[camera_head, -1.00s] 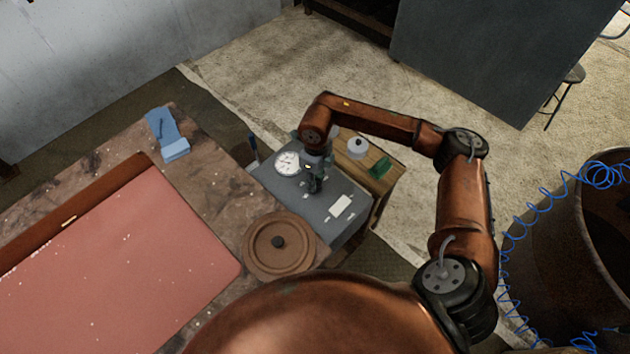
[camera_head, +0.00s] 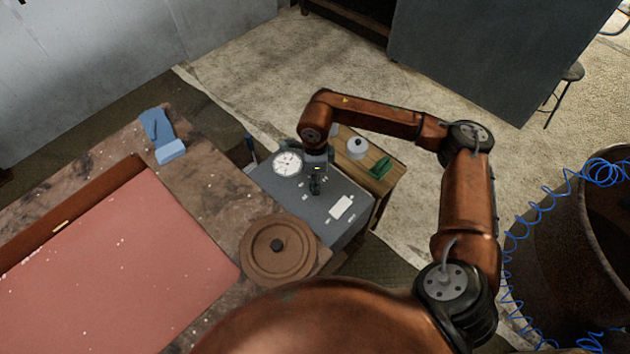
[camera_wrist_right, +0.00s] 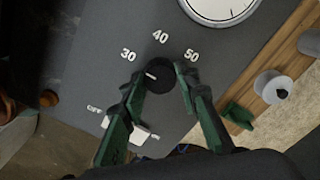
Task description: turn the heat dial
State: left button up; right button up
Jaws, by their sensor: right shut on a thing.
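The heat dial (camera_wrist_right: 158,75) is a round black knob with a white pointer line, on a grey panel (camera_head: 288,192). In the right wrist view the labels 30, 40 and 50 arc above it and OFF is at lower left. The pointer faces left, between OFF and 30. My right gripper (camera_wrist_right: 161,80) has its green fingers on both sides of the dial and is shut on it. In the head view my right gripper (camera_head: 316,178) is over the panel, small and dark, partly hidden by its wrist. My left gripper is not in view.
A wooden board (camera_head: 375,160) carries a white container (camera_head: 357,148) and a green item (camera_head: 380,167).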

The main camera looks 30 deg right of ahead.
jog(key=o, duration=1.1)
notch_tip(320, 180, up, 12)
dwell(0.6)
